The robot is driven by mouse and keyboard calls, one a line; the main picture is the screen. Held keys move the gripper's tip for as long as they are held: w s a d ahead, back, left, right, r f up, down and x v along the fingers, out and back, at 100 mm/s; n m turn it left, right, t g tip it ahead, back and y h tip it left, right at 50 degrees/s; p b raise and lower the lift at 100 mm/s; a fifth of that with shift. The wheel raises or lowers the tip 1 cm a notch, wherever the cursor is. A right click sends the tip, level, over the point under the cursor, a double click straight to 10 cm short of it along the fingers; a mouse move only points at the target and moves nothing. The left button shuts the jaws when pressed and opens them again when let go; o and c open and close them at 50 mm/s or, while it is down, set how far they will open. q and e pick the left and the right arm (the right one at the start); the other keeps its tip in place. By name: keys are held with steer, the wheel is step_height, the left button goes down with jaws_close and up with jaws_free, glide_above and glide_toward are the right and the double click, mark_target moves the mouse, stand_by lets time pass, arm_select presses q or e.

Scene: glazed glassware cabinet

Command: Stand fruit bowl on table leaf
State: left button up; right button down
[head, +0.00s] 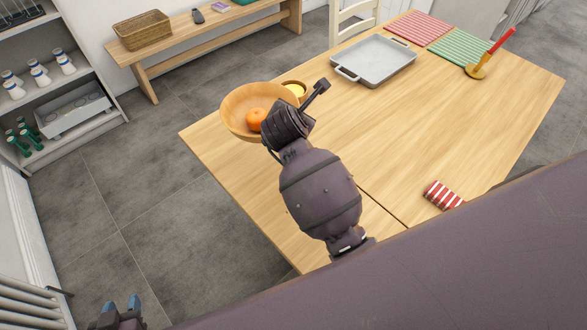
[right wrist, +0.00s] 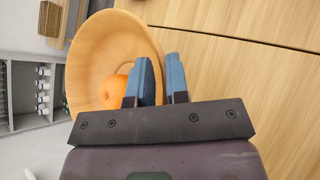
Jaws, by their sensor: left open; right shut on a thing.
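The fruit bowl (head: 240,98) is a round wooden bowl with an orange (head: 256,119) in it. It is at the far left edge of the table leaf (head: 240,165), the part left of the seam. I cannot tell whether its base touches the wood. In the right wrist view my right gripper (right wrist: 164,82) is shut on the wall of the fruit bowl (right wrist: 100,62), with the orange (right wrist: 113,92) beside one finger. In the head view its fingers are hidden behind my wrist. My left gripper (head: 121,306) is open and empty low at the left, away from the table.
A yellow item (head: 296,89) stands close behind the bowl. A grey tray (head: 373,62), striped mats (head: 418,27) and a ladle (head: 478,68) are farther back. A red-striped cloth (head: 442,195) lies near the front. The leaf's left front is clear. A bench (head: 205,33) stands behind.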

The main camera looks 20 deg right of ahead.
steer(key=shift+f+b, duration=0.6)
steer(key=shift+f, duration=7.85)
steer(key=shift+f, duration=0.15)
steer(key=c, duration=1.1)
jaws_free()
